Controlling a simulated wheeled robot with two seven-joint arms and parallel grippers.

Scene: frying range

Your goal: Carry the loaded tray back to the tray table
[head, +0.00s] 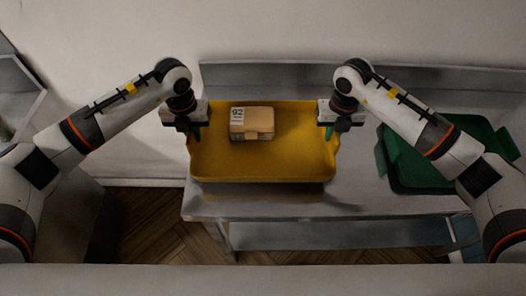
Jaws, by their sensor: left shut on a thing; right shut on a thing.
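A yellow tray (265,165) is in the middle of the head view, over a grey metal table (350,203). I cannot tell whether it rests on the table or is held just above it. A small tan box (257,124) with a white label marked 92 lies in the tray, left of its middle near the far side. My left gripper (190,128) is shut on the tray's left side. My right gripper (330,128) is shut on the tray's right side. The fingertips are partly hidden by the gripper bodies.
A green tray (405,173) stands on the same table at the right, partly behind my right arm. A raised back edge (270,74) runs along the wall. Wooden floor (165,225) shows at the lower left. A grey lower shelf (330,236) is under the table.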

